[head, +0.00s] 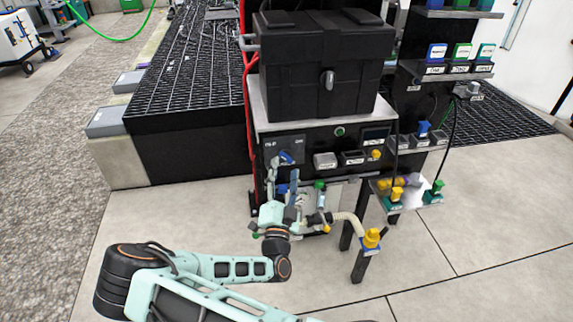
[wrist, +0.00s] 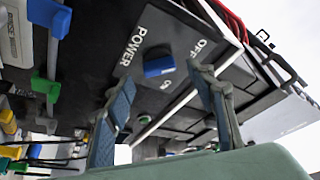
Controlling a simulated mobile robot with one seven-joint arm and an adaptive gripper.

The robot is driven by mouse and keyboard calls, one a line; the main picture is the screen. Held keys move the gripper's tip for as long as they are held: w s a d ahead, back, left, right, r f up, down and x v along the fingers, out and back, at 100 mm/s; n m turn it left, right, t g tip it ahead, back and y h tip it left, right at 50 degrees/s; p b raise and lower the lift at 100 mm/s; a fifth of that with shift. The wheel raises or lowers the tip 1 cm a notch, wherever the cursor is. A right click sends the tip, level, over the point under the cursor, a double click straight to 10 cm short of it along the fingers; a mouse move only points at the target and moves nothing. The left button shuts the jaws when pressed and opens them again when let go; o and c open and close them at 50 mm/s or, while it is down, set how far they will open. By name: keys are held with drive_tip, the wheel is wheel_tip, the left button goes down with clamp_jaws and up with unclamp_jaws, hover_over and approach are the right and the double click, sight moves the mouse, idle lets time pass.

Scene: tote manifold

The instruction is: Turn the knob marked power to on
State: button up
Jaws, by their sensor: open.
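The power knob is a blue bar-shaped handle (wrist: 159,66) on a dark panel, with POWER printed on its left in the wrist view. OFF is at its upper right and ON at its lower right. Its bar lies nearly level in that view; which mark it points to I cannot tell. In the head view the knob (head: 286,158) is at the panel's upper left, partly behind my fingers. My gripper (head: 283,173) is open and empty in front of the panel. In the wrist view its two fingers (wrist: 160,75) stand either side of the knob, with no contact visible.
A black case (head: 295,80) sits on top of the panel unit. Grey blocks (head: 325,160) and a yellow knob (head: 376,154) are to the right. A hose (head: 350,220) and small yellow and green fittings are low at the right. A red cable (head: 249,130) runs along the left edge.

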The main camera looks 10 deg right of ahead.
sight(286, 160)
drive_tip(key=shift+x, duration=1.8)
drive_tip(key=c, duration=1.2)
drive_tip(key=shift+o, duration=0.2)
